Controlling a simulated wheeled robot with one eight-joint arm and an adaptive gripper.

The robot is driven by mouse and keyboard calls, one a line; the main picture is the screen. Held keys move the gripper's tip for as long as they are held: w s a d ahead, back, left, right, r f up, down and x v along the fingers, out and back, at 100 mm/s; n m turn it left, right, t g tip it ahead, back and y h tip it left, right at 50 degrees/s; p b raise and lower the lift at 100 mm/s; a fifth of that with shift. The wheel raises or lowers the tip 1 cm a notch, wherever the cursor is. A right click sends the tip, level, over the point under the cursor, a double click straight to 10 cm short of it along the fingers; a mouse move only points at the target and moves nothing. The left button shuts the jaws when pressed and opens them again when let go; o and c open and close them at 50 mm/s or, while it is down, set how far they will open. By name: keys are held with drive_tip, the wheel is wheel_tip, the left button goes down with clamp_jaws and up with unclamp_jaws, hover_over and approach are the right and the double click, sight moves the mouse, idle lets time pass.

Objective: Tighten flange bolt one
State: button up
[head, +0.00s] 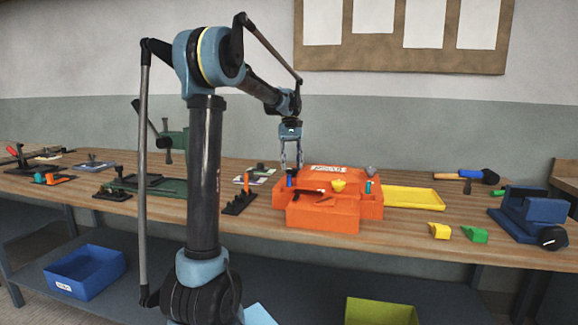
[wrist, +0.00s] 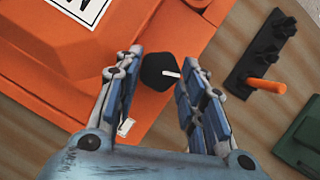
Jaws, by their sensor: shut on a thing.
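An orange mould (head: 322,217) with a white label on top sits on the wooden bench; it fills the upper left of the wrist view (wrist: 50,75). A black bolt head (wrist: 160,72) with a white mark stands at the mould's edge, between my fingertips. My gripper (wrist: 164,82) is shut on this bolt head and points down; in the head view my gripper (head: 291,164) is over the mould's back left part.
A black rack with an orange-handled tool (wrist: 268,85) stands beside the mould, with a green object (wrist: 302,138) near it.

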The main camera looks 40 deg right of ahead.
drive_tip(key=shift+m+y, duration=0.3)
drive_tip(key=shift+m, duration=0.5)
drive_tip(key=o, duration=1)
drive_tip(key=shift+o, duration=0.2)
drive_tip(key=shift+r, duration=0.1)
drive_tip(key=v, duration=0.7)
drive_tip(key=shift+d+r, duration=0.15)
drive_tip(key=shift+r, duration=0.2)
